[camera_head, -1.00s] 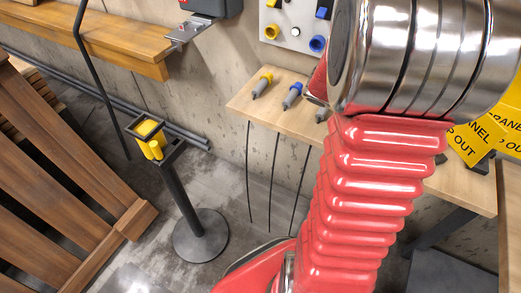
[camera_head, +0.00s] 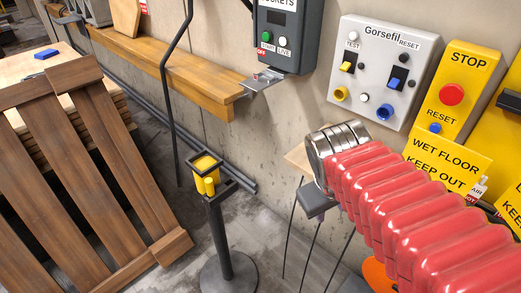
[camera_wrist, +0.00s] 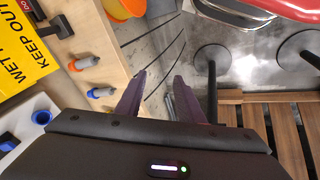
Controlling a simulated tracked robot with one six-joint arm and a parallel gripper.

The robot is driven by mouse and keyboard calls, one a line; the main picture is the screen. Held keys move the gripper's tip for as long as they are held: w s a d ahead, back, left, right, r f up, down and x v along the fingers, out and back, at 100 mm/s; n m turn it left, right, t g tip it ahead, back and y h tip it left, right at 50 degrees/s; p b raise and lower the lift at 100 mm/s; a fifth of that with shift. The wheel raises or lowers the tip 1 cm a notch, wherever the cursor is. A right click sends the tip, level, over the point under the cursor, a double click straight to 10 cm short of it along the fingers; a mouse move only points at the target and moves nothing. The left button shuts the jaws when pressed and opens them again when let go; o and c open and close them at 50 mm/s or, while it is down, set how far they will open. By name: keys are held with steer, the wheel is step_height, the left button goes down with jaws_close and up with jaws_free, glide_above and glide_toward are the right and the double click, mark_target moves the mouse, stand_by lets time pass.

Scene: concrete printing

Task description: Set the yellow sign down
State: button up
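A yellow sign (camera_head: 447,165) with black lettering reading WET FLOOR KEEP OUT is at the right of the head view, below the STOP box. A second yellow piece with lettering (camera_head: 512,212) is cut off at the right edge.
A wooden bench (camera_wrist: 102,45) carries orange and blue plugs. An orange round object (camera_wrist: 122,8) is beyond it. A black stand (camera_head: 217,235) with a yellow holder, a wooden pallet (camera_head: 85,160) and a wall shelf (camera_head: 165,72) are to the left. A grey control panel (camera_head: 375,70) is on the wall.

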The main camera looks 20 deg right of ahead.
steer(key=a+r+m+t+y, duration=0.1)
steer(key=a+r+t+y, duration=0.1)
steer(key=a, duration=0.8)
steer(key=shift+r+t+y, duration=0.4)
steer(key=shift+r+y, duration=0.05)
steer(key=shift+y, duration=0.05)
